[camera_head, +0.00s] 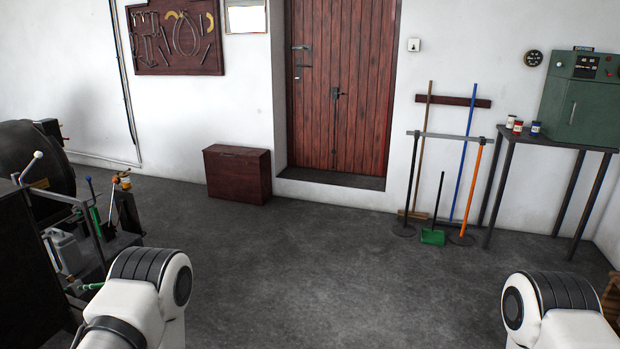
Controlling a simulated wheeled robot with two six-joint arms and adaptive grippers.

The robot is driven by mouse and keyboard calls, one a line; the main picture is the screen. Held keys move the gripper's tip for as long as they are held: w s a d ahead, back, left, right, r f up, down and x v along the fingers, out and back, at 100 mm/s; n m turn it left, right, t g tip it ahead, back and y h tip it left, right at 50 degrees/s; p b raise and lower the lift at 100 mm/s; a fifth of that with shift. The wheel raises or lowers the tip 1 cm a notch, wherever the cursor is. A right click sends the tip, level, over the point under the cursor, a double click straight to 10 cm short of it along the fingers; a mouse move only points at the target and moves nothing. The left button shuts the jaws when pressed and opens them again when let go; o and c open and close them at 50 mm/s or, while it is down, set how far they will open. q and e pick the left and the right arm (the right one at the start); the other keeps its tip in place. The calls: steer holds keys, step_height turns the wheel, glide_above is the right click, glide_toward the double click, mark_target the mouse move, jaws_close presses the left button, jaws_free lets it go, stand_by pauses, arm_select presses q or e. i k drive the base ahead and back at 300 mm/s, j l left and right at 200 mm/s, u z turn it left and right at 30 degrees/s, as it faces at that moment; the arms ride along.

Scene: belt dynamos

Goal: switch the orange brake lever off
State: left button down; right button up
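On the dark machine (22,165) at the left edge, a short lever with a yellow-orange handle (124,178) stands among several other levers. It is small here, and I cannot tell for sure that it is the orange brake lever, or which position it is in. Beside it are a blue-tipped lever (91,187) and a white-knobbed lever (32,166). Neither of my grippers is in view. Only white and black links of my two arms show at the bottom left and bottom right.
An open grey floor (300,260) lies ahead. A brown chest (238,174) stands by the wall, left of the red door (342,85). A tool rack with an orange pole (472,190) and a table (563,147) with a green cabinet (583,105) stand at right.

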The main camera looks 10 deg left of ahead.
mark_target(115, 180)
steer(key=i+u, duration=0.1)
steer(key=i, duration=0.35)
steer(key=i+l, duration=0.2)
steer(key=i, duration=0.25)
steer(key=i+l+u, duration=0.15)
steer(key=i, duration=0.35)
steer(key=i+l, duration=0.1)
steer(key=i, duration=0.35)
steer(key=i+l+u, duration=0.15)
steer(key=i, duration=0.3)
steer(key=i+j+u, duration=0.25)
steer(key=i+u, duration=0.2)
steer(key=i, duration=0.65)
steer(key=i+l+u, duration=0.15)
steer(key=i+u, duration=0.25)
steer(key=i, duration=0.7)
steer(key=i+j+u, duration=0.1)
steer(key=i+j, duration=0.3)
steer(key=j, duration=0.15)
steer(key=i+j+u, duration=0.15)
steer(key=i+j, duration=0.25)
steer(key=j, duration=0.15)
